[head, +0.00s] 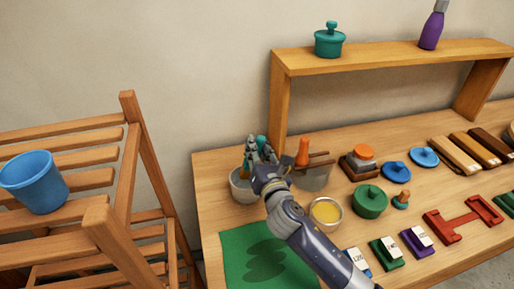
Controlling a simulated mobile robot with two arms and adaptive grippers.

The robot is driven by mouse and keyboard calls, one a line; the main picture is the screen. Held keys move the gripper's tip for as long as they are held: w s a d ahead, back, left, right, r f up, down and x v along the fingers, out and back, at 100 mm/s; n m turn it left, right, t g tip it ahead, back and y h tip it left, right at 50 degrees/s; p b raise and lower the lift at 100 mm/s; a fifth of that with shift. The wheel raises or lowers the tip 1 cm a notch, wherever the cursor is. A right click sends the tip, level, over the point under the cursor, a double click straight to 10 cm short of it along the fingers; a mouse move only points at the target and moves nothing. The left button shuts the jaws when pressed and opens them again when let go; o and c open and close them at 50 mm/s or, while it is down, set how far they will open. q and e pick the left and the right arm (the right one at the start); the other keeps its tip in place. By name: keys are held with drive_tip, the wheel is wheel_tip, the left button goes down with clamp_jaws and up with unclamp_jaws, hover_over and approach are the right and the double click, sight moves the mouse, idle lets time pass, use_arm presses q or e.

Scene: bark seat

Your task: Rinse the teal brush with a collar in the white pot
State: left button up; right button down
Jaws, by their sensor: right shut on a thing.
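The white pot (241,192) stands at the left end of the wooden table. My right gripper (256,154) is over the pot and shut on a teal brush (248,147), which is mostly hidden by the fingers. The brush's lower end points down toward the pot; I cannot tell whether it is inside or only above the rim. The collar cannot be made out. My left gripper is not in view.
Close right are a grey pot (313,180) with an orange-handled tool (303,152) and a bowl of yellow stuff (326,211). A green mat (250,250) lies in front. A shelf (390,59) stands behind; a slatted wooden rack holds a blue bucket (35,184).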

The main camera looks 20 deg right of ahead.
sight(258, 138)
drive_tip(key=shift+f, duration=0.4)
idle(0.6)
wheel_tip(258, 138, up, 7)
drive_tip(key=p, duration=0.7)
drive_tip(key=shift+r, duration=0.1)
idle(0.7)
drive_tip(key=shift+s+f, duration=0.15)
drive_tip(key=shift+f, duration=0.05)
drive_tip(key=s+d+b, duration=0.1)
drive_tip(key=s+b, duration=0.1)
drive_tip(key=s, duration=0.6)
drive_tip(key=s+d+f+b, duration=0.1)
drive_tip(key=s+b, duration=0.1)
drive_tip(key=s, duration=0.7)
drive_tip(key=shift+s+d+f, duration=0.25)
drive_tip(key=shift+d, duration=0.1)
